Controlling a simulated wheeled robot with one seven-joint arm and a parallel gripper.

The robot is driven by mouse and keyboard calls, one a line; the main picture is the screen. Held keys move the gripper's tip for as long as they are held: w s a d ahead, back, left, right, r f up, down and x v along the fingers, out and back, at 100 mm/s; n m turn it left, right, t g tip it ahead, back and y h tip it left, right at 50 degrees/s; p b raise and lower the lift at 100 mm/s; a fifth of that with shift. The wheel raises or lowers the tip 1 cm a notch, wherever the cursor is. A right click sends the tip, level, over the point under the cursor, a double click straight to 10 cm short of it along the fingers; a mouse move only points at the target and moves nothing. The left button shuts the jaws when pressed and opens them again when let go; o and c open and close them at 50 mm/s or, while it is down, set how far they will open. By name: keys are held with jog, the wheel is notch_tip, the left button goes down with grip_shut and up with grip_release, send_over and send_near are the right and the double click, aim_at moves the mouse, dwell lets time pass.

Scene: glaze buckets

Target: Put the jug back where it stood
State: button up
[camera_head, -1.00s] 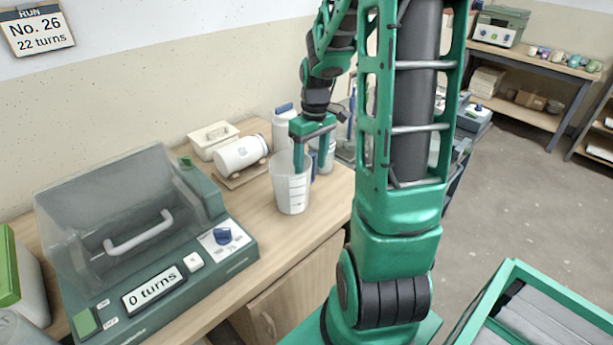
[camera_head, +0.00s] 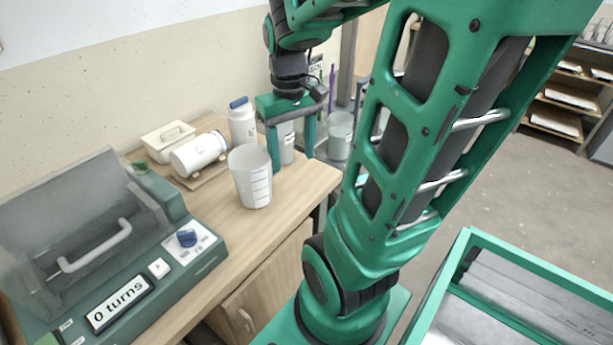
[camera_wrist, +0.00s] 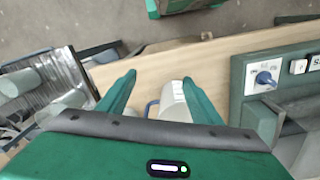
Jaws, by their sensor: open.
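A translucent white jug (camera_head: 252,182) with measuring marks stands upright on the wooden bench, near its front edge. My gripper (camera_head: 291,163) is open and points down just right of the jug in the head view, with its fingers apart and nothing gripped. A pale container (camera_head: 286,145) shows behind and between the fingers; its lower part is partly hidden. In the wrist view my gripper's fingers (camera_wrist: 158,78) are spread, and a white vessel (camera_wrist: 174,100) with a bluish curved part shows beside the right finger. I cannot tell surely which vessel it is.
A green machine (camera_head: 150,262) with a clear lid and a "0 turns" display fills the bench's left. A white jar (camera_head: 200,153) lies on a wooden rest, with a blue-capped bottle (camera_head: 242,125) behind. Another clear beaker (camera_head: 340,138) stands right. The bench front is bare.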

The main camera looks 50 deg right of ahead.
jog(key=s+a+f+m, duration=0.1)
jog(key=s+a+m, duration=0.1)
jog(key=s, duration=0.6)
jog(key=shift+s+a+m, duration=0.2)
jog(key=shift+a+m, duration=0.1)
jog(key=shift+a, duration=0.3)
jog(key=shift+f, duration=0.1)
jog(key=shift+w+f, duration=0.25)
jog(key=shift+w, duration=0.35)
